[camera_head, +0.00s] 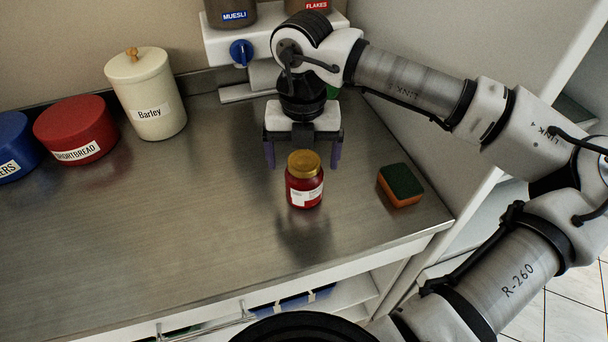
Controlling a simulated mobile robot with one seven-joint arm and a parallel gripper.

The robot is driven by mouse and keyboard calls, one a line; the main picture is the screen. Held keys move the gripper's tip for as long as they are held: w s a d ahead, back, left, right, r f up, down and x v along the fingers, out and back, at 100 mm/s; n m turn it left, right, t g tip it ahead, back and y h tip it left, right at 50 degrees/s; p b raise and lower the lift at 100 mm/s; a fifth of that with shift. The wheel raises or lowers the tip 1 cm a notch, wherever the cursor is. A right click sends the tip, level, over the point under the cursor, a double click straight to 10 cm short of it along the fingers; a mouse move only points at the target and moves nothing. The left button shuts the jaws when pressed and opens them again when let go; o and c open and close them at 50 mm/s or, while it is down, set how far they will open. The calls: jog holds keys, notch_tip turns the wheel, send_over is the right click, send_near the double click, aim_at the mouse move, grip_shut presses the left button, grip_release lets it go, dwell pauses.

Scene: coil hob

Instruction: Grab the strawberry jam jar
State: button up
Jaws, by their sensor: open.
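A red jar with a gold lid and a white label, the strawberry jam jar (304,183), stands upright on the steel counter. The label's words are too small to read. My gripper (303,160) points down just behind the jar in this view. Its two purple fingers are spread wide, one to the left and one to the right of the jar's lid. The jar hides part of the space between the fingers. I cannot tell whether the fingers are level with the jar or above it. Nothing shows held between them.
A green and orange sponge (400,185) lies right of the jar. A cream Barley canister (147,93), a red shortbread tin (76,130) and a blue tin (16,147) stand at the left. A cereal dispenser (262,45) stands behind. The counter's left front is clear.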

jog(key=shift+s+f+p, duration=0.2)
jog(key=shift+f+p, duration=0.25)
jog(key=shift+f, duration=0.1)
notch_tip(320, 180, down, 4)
jog(key=shift+d+f+p, duration=0.1)
jog(key=shift+f+p, duration=0.05)
jog(key=shift+p, duration=0.5)
jog(key=shift+c, duration=0.4)
jog(key=c, duration=1.4)
